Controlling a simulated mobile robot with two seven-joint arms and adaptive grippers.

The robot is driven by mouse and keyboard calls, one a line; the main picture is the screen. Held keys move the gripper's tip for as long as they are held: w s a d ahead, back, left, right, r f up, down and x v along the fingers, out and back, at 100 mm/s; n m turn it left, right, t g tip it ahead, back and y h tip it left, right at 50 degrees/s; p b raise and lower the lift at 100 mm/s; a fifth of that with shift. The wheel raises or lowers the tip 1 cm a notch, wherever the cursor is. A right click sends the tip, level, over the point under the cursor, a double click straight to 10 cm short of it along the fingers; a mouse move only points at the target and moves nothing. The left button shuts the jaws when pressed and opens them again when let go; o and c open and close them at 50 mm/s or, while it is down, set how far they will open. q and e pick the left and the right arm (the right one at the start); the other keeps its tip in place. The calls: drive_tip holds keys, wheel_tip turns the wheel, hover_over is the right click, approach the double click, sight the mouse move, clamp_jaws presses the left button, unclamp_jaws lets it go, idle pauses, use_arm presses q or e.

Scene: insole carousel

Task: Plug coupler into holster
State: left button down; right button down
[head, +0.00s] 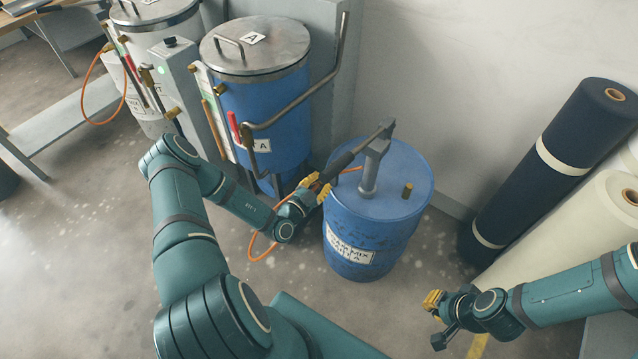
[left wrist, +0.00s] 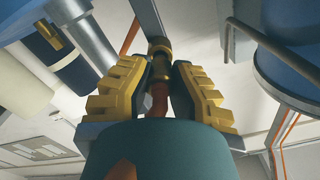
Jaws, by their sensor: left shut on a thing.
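My left gripper (head: 316,187) is at the left side of the blue drum, just below the black grip of the pump lever. In the left wrist view its yellow fingers (left wrist: 158,88) are shut on the coupler (left wrist: 159,47), a brass and dark fitting with an orange-brown hose end below it. In the head view the coupler is mostly hidden by the fingers, and an orange hose (head: 262,257) loops below the gripper. I cannot make out the holster with certainty. My right gripper (head: 433,301) is at the lower right, away from the drum; its finger opening is unclear.
The blue drum (head: 357,228) carries a grey hand pump (head: 372,165) with its lever towards my left gripper. A blue tank (head: 268,112) with pipes stands behind. Dark and cream rolls (head: 548,160) lean at the right. The floor at lower left is clear.

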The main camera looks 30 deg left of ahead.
use_arm(q)
drive_tip(key=shift+w, duration=0.95)
drive_tip(key=c, duration=1)
unclamp_jaws()
drive_tip(key=shift+d, duration=0.1)
drive_tip(key=shift+o, duration=0.2)
drive_tip(key=shift+s, duration=0.1)
drive_tip(key=s+a, duration=0.1)
drive_tip(key=s, duration=1)
drive_tip(key=shift+s, duration=0.35)
drive_tip(key=shift+d, duration=0.1)
